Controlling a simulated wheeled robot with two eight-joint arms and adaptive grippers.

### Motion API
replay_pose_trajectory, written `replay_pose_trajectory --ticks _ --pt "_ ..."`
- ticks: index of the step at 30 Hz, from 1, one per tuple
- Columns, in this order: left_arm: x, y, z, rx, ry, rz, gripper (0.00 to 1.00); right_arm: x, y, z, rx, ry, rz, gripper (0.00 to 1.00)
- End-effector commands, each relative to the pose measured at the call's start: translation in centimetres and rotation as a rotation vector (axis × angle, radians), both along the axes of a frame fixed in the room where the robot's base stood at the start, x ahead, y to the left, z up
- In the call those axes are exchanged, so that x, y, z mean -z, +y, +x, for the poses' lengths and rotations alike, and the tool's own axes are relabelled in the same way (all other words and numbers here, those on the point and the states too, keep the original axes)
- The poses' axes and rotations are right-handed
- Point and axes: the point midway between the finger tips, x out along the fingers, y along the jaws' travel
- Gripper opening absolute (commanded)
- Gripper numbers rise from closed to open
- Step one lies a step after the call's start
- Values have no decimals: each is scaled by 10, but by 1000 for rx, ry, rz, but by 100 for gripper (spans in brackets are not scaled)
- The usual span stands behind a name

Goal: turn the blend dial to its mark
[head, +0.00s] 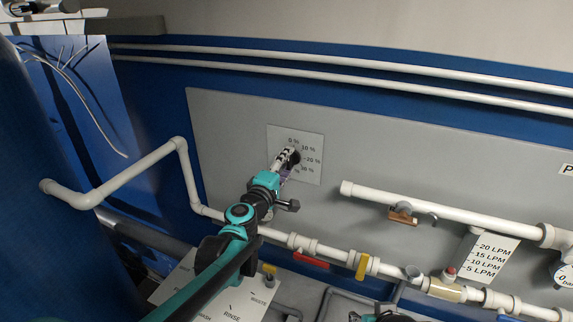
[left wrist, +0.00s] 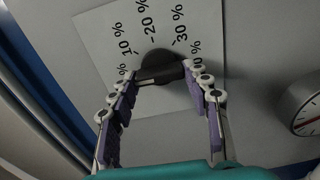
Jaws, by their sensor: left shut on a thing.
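The blend dial (head: 294,158) is a dark knob on a pale square plate (head: 313,144) with percent marks, fixed to the grey wall panel. My left gripper (head: 284,160) reaches it and is shut on it. In the left wrist view the dial (left wrist: 160,66) is a dark bar between the purple-padded fingertips of the left gripper (left wrist: 162,80). The 10 %, 20 % and 30 % marks show there; the end marks are partly hidden by the fingers. I cannot tell which mark the dial points to. A teal and black part of my right arm shows at the bottom edge; its fingers are not clear.
White pipes with a red-handled valve (head: 310,260) and a yellow-handled valve (head: 362,266) run below the dial. A flow scale (head: 487,257) hangs at the right. A round gauge (left wrist: 308,115) is right of the dial in the left wrist view. Bare panel surrounds the plate.

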Motion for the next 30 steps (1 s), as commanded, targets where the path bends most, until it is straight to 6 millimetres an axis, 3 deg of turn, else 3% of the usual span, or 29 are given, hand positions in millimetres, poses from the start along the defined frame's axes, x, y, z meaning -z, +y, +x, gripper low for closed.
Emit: replay_pose_trajectory --ticks 19,20,22,30 --pt "0 0 0 0 21 -50 19 0 0 0 0 0 0 40" --pt "0 0 0 0 21 -50 50 0 0 0 0 0 0 40" --pt "0 0 0 0 20 -49 69 0 0 0 0 0 0 40" --pt "0 0 0 0 20 -48 69 0 0 0 0 0 0 40"
